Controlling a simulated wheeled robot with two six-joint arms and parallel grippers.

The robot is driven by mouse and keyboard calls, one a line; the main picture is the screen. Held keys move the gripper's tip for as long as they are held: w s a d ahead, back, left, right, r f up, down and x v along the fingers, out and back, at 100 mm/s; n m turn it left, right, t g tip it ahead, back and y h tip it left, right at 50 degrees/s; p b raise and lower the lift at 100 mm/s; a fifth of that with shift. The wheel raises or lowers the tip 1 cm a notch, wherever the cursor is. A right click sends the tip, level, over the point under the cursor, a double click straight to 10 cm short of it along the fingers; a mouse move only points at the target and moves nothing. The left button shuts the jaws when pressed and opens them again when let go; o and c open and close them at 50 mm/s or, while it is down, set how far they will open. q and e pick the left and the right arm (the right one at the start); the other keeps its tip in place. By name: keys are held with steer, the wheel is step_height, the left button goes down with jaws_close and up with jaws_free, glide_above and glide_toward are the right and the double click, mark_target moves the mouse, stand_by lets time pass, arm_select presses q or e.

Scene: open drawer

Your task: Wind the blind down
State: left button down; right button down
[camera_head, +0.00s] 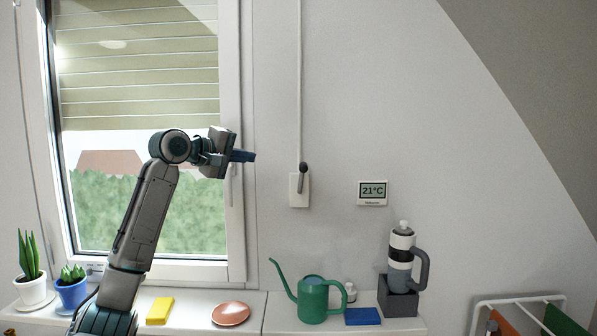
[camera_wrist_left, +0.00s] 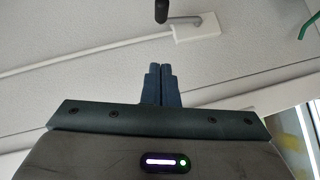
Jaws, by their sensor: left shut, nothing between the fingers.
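The slatted blind (camera_head: 138,75) is partly lowered over the upper part of the window; its bottom edge is level, with glass bare below it. A crank (camera_head: 301,182) with a dark knob (camera_head: 304,167) sits on a white wall plate (camera_head: 299,200) right of the window, below a thin vertical rod (camera_head: 299,80). In the left wrist view the knob (camera_wrist_left: 161,11) and plate (camera_wrist_left: 197,27) show at the top, beyond the fingertips. My left gripper (camera_head: 252,156) is shut and empty, left of the crank and apart from it. My right gripper is not in view.
A thermostat (camera_head: 372,192) hangs right of the crank. On the sill below are a green watering can (camera_head: 313,300), a blue block (camera_head: 362,316), a grey flask (camera_head: 400,262), a terracotta saucer (camera_head: 230,314), a yellow block (camera_head: 160,310) and potted plants (camera_head: 72,290). The wall around the crank is clear.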

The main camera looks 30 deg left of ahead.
arm_select(q)
steer(key=d+p+x, duration=0.1)
steer(key=p+x, duration=0.2)
steer(key=x, duration=0.3)
steer(key=d+p+x, duration=0.2)
steer(key=p+x, duration=0.1)
steer(key=x, duration=0.3)
steer(key=shift+f, duration=0.3)
